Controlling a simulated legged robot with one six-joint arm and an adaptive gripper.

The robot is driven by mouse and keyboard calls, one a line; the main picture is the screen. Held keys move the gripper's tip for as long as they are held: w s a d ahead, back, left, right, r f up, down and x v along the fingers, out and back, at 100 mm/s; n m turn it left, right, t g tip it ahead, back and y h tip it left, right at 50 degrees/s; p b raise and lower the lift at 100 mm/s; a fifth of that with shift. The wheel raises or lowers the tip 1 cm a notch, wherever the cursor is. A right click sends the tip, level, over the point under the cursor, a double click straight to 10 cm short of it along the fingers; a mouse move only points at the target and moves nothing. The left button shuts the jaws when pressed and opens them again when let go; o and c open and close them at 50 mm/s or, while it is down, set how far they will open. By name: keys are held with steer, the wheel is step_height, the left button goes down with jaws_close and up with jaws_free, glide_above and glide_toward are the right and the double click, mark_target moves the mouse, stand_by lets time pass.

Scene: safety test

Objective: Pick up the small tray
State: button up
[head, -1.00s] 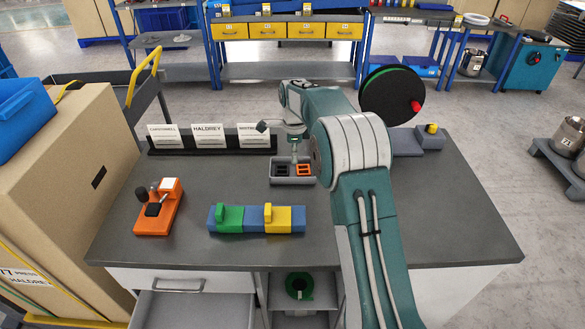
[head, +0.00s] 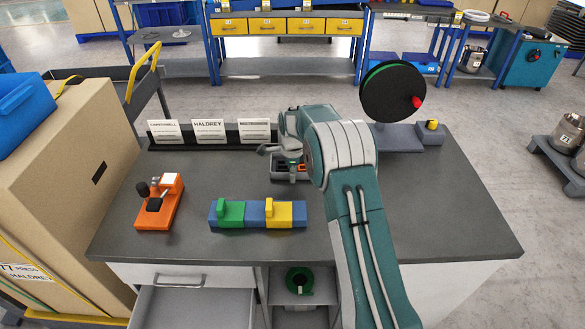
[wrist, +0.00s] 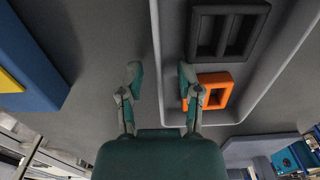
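The small tray (head: 291,178) is a shallow grey tray on the dark workbench, partly hidden behind my arm in the head view. It holds a black frame-shaped part (wrist: 227,35) and an orange one (wrist: 213,90). My gripper (wrist: 160,77) has its two fingers apart with nothing clamped between them. In the wrist view the tray's light rim (wrist: 157,50) runs through the gap between the fingers, with one fingertip on the inner side near the orange part. I cannot tell whether the fingers touch the rim. In the head view my gripper (head: 281,151) is at the tray, mostly hidden.
A blue block with green and yellow pieces (head: 257,214) lies in front of the tray. An orange fixture (head: 160,203) stands to the left. Label cards (head: 209,131) stand behind. A black reel (head: 393,90) on a grey base is at the right. The right front bench is clear.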

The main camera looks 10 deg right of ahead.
steer(key=shift+d, duration=0.15)
jaws_close()
steer(key=shift+r, duration=0.15)
